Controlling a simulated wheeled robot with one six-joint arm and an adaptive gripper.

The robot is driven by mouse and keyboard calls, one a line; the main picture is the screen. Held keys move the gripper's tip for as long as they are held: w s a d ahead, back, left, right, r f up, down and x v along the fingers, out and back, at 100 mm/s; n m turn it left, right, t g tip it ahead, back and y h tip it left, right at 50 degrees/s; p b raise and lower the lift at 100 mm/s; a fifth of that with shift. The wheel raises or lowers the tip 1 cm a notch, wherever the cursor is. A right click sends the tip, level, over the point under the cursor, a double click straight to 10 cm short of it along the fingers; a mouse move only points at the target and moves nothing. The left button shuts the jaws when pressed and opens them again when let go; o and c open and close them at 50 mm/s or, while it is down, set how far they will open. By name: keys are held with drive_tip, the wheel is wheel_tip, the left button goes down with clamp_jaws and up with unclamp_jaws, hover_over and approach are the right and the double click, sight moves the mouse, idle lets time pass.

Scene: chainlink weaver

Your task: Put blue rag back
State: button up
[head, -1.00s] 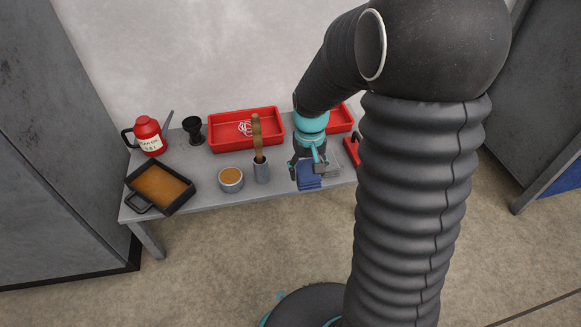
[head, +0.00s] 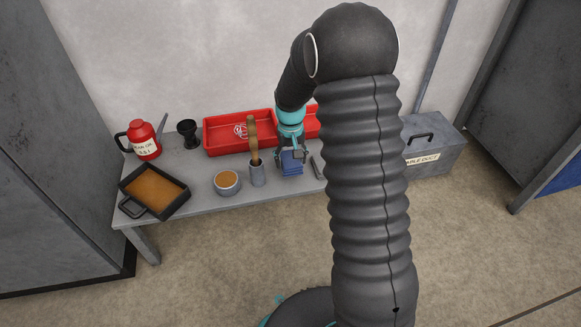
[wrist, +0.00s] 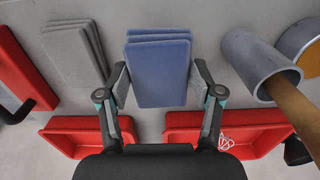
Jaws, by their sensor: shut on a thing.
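The blue rag (head: 292,168), a folded stack of layers, is between the fingers of my gripper (head: 291,154) above the grey bench, right of the grey cup with the wooden-handled tool. In the wrist view the blue rag (wrist: 158,75) fills the space between both fingertips (wrist: 160,84), which press its sides. It looks larger than the grey folded rag (wrist: 74,52) beside it, so it seems held above the bench. Whether its underside touches anything is hidden.
The bench (head: 200,203) carries a red tray (head: 225,142), a grey cup (head: 257,176), a round tin (head: 227,184), a brown-filled pan (head: 153,190), a red jug (head: 144,140) and a black funnel-like piece (head: 187,133). A grey box (head: 432,150) stands at right. My arm hides the bench's right end.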

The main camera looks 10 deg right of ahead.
sight(291, 160)
drive_tip(key=shift+f, duration=1.75)
drive_tip(key=shift+f+b, duration=0.1)
drive_tip(key=shift+b, duration=0.25)
drive_tip(key=o, duration=1.1)
